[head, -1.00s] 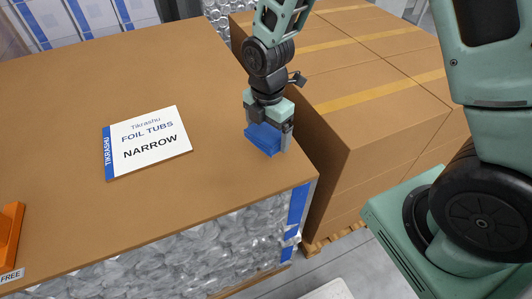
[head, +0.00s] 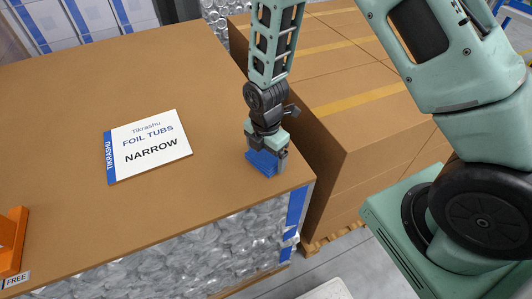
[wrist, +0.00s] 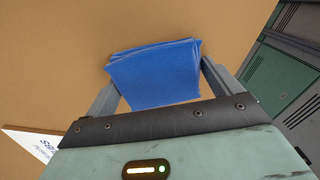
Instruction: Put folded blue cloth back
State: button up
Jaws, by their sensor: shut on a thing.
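The folded blue cloth (head: 262,163) is a small layered stack near the right corner of the brown tabletop. My gripper (head: 268,160) is shut on it, pointing down, with a finger at either side. In the wrist view the cloth (wrist: 155,72) sits between the two fingers (wrist: 158,85), its layered far edge showing. The cloth is at or just above the tabletop; I cannot tell whether it touches.
A white sign reading "FOIL TUBS NARROW" (head: 148,147) lies on the brown tabletop (head: 70,100). An orange holder (head: 12,240) with a FREE label is at the left edge. Stacked cartons (head: 350,150) stand beyond the right edge.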

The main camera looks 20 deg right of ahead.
aim_at(266, 154)
jog(key=o, duration=0.7)
jog(key=shift+f, duration=0.1)
jog(key=shift+o, duration=0.2)
notch_tip(266, 154, up, 11)
jog(key=b, duration=0.3)
jog(key=s+a+r+m, duration=0.3)
jog(key=s+m, duration=0.4)
jog(key=s, duration=0.3)
jog(key=s+a+r+m, duration=0.3)
jog(key=s+r+m, duration=0.3)
jog(key=s, duration=0.4)
jog(key=shift+a+r+m+y, duration=0.15)
jog(key=shift+r+m+y, duration=0.15)
jog(key=shift+m, duration=0.5)
